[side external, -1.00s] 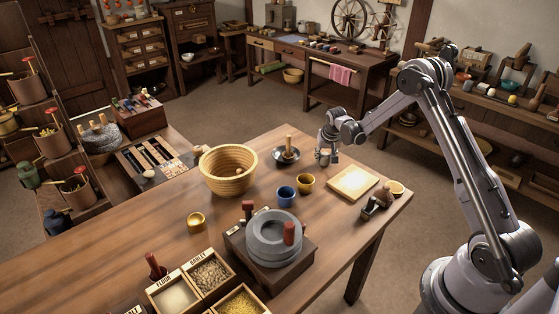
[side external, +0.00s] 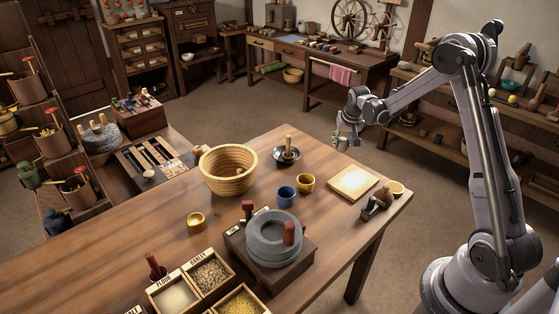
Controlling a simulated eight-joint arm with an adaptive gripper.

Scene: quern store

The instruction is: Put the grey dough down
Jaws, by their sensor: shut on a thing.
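My gripper (side external: 346,141) is in the air beyond the far right edge of the table, above the floor. It is shut on a small greyish lump, which I take to be the grey dough (side external: 342,146). The lump is small and partly hidden by the fingers, so its shape is hard to make out. The wooden table (side external: 130,243) lies to the left of and below my gripper.
A dark dish with a pestle (side external: 287,155), a blue cup (side external: 286,197), a yellow cup (side external: 305,183) and a woven basket (side external: 228,171) stand on the table. A stone quern (side external: 272,238) is nearer the front.

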